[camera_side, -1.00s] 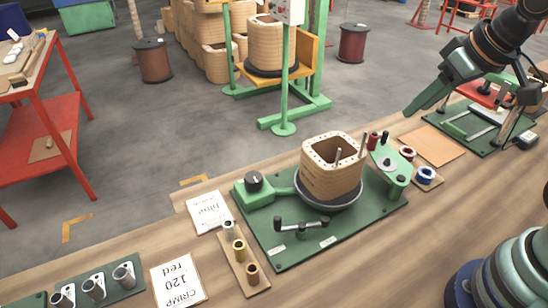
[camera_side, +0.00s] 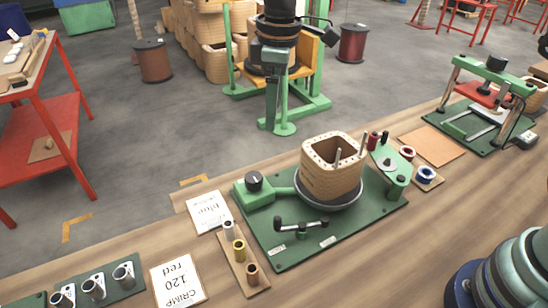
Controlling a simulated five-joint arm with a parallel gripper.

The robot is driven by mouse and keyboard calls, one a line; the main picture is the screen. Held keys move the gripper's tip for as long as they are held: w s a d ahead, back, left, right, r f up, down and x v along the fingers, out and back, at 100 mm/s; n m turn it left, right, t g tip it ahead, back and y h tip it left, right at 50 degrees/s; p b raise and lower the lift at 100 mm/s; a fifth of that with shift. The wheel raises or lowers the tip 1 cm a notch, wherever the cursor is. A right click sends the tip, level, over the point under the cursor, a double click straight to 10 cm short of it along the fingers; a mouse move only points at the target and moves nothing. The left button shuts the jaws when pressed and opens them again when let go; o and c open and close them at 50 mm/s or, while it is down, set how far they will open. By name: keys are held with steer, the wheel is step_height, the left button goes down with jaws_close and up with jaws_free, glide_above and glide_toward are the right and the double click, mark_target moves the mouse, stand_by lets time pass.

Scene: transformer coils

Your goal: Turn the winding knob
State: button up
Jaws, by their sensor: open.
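The winding knob looks to be the black round knob (camera_side: 254,182) on the green block at the left of the green winding base (camera_side: 290,259). A tan coil form (camera_side: 330,168) stands upright on a dark round plate on that base. A black crank-like handle (camera_side: 302,226) sits at the base's front. My gripper (camera_side: 270,127) hangs pointing down, above and behind the coil form in the picture, apart from everything on the bench. It holds nothing that I can see. Its finger gap is hard to make out from this side.
Cards marked blue (camera_side: 209,212) and red 120 crimp (camera_side: 178,281) lie left of the base. A strip with several small sleeves (camera_side: 239,250) lies beside it. A spool arm (camera_side: 389,165) stands at the base's right. A green press (camera_side: 490,95) stands far right.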

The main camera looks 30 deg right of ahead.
steer(key=n, duration=0.2)
glide_toward(253, 177)
steer(key=shift+g, duration=0.4)
steer(key=f, duration=0.9)
steer(key=shift+w+a, duration=0.15)
steer(key=shift+w, duration=0.2)
jaws_close()
